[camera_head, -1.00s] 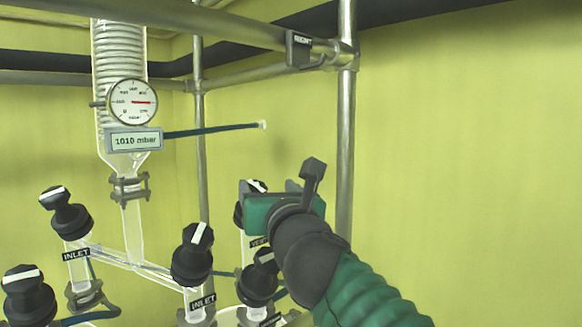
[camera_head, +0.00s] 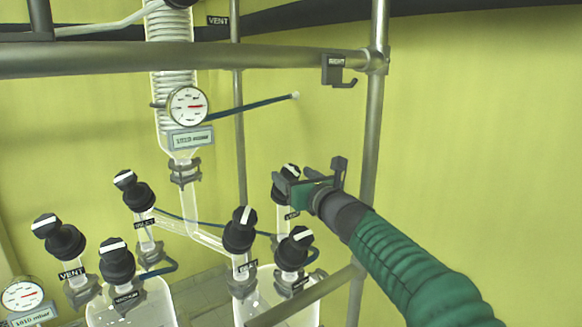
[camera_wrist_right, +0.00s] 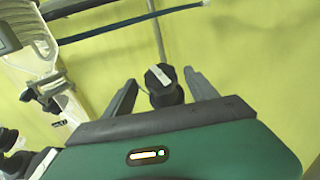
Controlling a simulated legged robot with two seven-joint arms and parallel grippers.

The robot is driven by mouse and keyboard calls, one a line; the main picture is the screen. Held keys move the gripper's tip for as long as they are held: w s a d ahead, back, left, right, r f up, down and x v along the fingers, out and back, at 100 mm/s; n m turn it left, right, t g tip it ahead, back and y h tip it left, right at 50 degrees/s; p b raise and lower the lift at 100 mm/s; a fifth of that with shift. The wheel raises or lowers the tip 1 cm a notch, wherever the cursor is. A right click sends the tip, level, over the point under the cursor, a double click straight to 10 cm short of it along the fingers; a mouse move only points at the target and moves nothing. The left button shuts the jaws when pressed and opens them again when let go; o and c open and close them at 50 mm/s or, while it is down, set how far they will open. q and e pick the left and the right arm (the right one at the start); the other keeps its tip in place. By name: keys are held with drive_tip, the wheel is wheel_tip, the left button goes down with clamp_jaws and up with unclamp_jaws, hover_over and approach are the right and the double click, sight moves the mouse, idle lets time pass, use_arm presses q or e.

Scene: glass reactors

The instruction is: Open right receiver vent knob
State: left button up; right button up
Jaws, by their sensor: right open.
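A black knob with a white bar (camera_head: 290,171), on a glass neck with a small label only partly readable, stands at the back of the right receiver (camera_head: 275,285). My right gripper (camera_head: 282,186) is at this knob, its fingers beside it. In the right wrist view the knob (camera_wrist_right: 163,84) sits between the two spread fingers (camera_wrist_right: 163,95), with visible gaps on both sides. The gripper is open and holds nothing. In the head view the gripper partly covers the knob's lower body. My left gripper is out of view.
Other black knobs stand close by: one to the front left (camera_head: 240,232), one in front (camera_head: 296,249). A metal frame post (camera_head: 372,130) rises right of the gripper, and a horizontal bar (camera_head: 200,60) crosses above. A pressure gauge (camera_head: 187,106) hangs left. The right side is clear.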

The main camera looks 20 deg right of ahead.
sight(291, 173)
drive_tip(key=w, duration=0.1)
drive_tip(key=w+a, duration=0.1)
drive_tip(key=shift+w+p, duration=0.35)
drive_tip(key=shift+w, duration=0.05)
drive_tip(key=shift+w+d+f, duration=0.1)
drive_tip(key=shift+w+f, duration=0.05)
drive_tip(key=shift+w, duration=0.15)
drive_tip(key=shift+d, duration=0.1)
drive_tip(key=shift+s+d, duration=0.2)
drive_tip(key=shift+d, duration=0.1)
drive_tip(key=shift+c, duration=0.7)
drive_tip(key=shift+d, duration=0.1)
drive_tip(key=shift+c, duration=1.1)
drive_tip(key=shift+a, duration=0.3)
drive_tip(key=c, duration=1)
drive_tip(key=n+y+p, duration=0.2)
drive_tip(key=n+g+y+p, duration=0.1)
drive_tip(key=n+y+p, duration=0.1)
drive_tip(key=r+n+g+y+p, duration=0.1)
drive_tip(key=n+p, duration=0.1)
drive_tip(key=shift+d+y+p, duration=0.15)
drive_tip(key=shift+y+p, duration=0.25)
drive_tip(key=shift+c, duration=0.2)
drive_tip(key=shift+f+n+g+y+p, duration=0.2)
drive_tip(key=shift+n+g+y+p, duration=0.15)
drive_tip(key=shift+n, duration=0.25)
drive_tip(key=shift+f, duration=0.2)
drive_tip(key=shift+s+y, duration=0.1)
drive_tip(key=shift+y, duration=0.15)
drive_tip(key=shift+o, duration=0.2)
